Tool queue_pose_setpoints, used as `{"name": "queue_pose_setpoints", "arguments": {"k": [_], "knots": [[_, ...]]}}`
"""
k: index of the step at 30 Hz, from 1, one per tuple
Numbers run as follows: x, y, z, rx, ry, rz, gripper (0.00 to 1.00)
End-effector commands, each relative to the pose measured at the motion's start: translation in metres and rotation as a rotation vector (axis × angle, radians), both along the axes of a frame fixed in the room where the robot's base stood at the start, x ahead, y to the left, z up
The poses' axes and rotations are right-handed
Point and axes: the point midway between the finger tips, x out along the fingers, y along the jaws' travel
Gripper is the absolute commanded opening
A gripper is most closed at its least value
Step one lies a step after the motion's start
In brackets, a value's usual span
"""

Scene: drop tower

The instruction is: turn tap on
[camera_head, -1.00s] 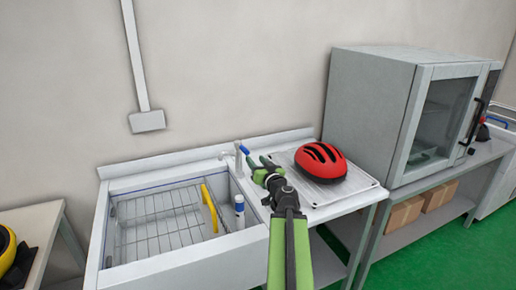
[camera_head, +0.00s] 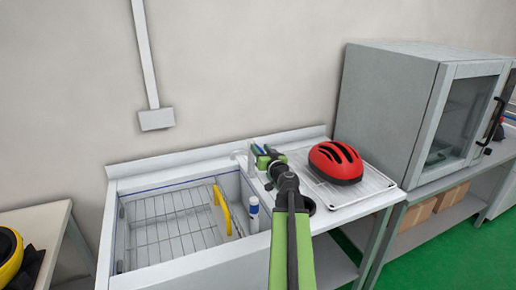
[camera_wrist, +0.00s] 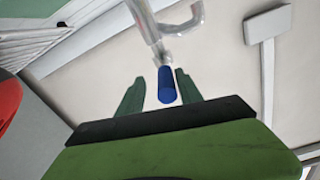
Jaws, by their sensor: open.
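The tap (camera_head: 241,155) is a pale metal fixture at the back of the sink, and its curved spout (camera_wrist: 178,20) shows in the wrist view. Its blue lever (camera_wrist: 166,86) points toward my gripper. My gripper (camera_wrist: 160,90) is open, with one green finger on each side of the lever. The lever looks apart from the left finger and close to the right one; I cannot tell whether it touches. In the head view my gripper (camera_head: 262,155) is just right of the tap and hides most of the lever.
The sink (camera_head: 150,262) holds a wire rack (camera_head: 165,225), a yellow object (camera_head: 222,210) and a white bottle (camera_head: 253,214). A red helmet (camera_head: 335,163) lies on the drainboard (camera_head: 372,186) to the right. A grey oven (camera_head: 390,115) stands beyond it.

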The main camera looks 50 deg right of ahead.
Motion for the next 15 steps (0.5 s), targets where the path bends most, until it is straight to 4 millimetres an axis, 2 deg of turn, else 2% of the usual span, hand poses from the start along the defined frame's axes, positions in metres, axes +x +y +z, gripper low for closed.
{"name": "queue_pose_setpoints", "arguments": {"k": [2,11,15], "knots": [[0.0030,0.0040,0.0000,0.000,0.000,0.006,0.40],[0.0088,0.0115,-0.0001,0.000,0.000,0.016,0.00],[0.0096,0.0124,0.0000,-0.001,0.001,0.017,0.00]]}}
